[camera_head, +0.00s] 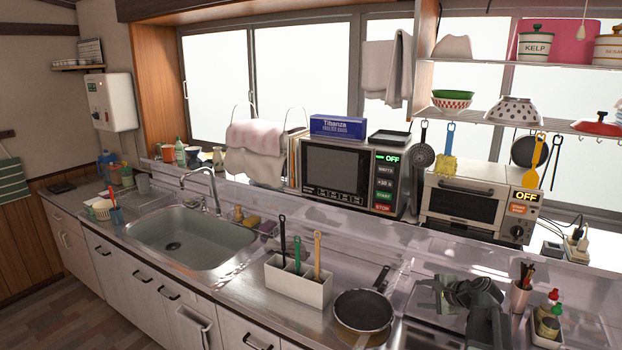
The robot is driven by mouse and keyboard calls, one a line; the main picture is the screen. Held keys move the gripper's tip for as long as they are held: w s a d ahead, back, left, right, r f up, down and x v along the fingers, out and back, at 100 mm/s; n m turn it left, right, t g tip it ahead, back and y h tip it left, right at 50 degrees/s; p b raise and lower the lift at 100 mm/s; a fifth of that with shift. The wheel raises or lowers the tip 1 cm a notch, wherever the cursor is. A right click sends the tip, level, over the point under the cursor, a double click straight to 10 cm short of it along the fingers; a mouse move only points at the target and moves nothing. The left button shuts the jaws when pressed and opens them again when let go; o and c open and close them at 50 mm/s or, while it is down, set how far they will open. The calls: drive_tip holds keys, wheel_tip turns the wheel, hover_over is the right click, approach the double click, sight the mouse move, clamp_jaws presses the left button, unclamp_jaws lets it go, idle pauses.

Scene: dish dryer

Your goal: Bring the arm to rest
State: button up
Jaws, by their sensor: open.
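My dark grey arm rises from the bottom edge at the lower right of the head view. My gripper (458,291) is at its upper end, over the counter between the frying pan (363,310) and the cup of utensils (520,297). The gripper is open, and I see nothing held in it.
A white utensil holder (298,286) stands left of the pan. Sauce bottles (548,318) stand right of my arm. A microwave (347,173) and toaster oven (468,204) line the back ledge. The sink (190,243) is at the left, with bare counter (240,291) beside it.

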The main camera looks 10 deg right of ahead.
drive_tip(key=s+a+f+n+g, duration=0.2)
drive_tip(key=s+a+n, duration=0.1)
drive_tip(key=a, duration=0.4)
drive_tip(key=s+a+f+n+g, duration=0.2)
drive_tip(key=a+f+n, duration=0.1)
drive_tip(key=a, duration=0.3)
drive_tip(key=s+a+f+n+g, duration=0.2)
drive_tip(key=s+a+n, duration=0.1)
drive_tip(key=a+n, duration=0.2)
drive_tip(key=shift+s+a+f, duration=0.1)
drive_tip(key=shift+s+a, duration=0.1)
drive_tip(key=shift+a, duration=0.5)
drive_tip(key=shift+s+a+f, duration=0.1)
drive_tip(key=shift+s+a, duration=0.05)
drive_tip(key=shift+a, duration=0.5)
drive_tip(key=s+a+f+n+g+h, duration=0.1)
drive_tip(key=s+a+n+g+h, duration=0.2)
drive_tip(key=s+a+n, duration=0.3)
drive_tip(key=s+n, duration=0.1)
drive_tip(key=s, duration=0.1)
drive_tip(key=shift+s+a+f+g, duration=0.15)
drive_tip(key=shift+s+f+g, duration=0.2)
drive_tip(key=shift+f+g, duration=0.05)
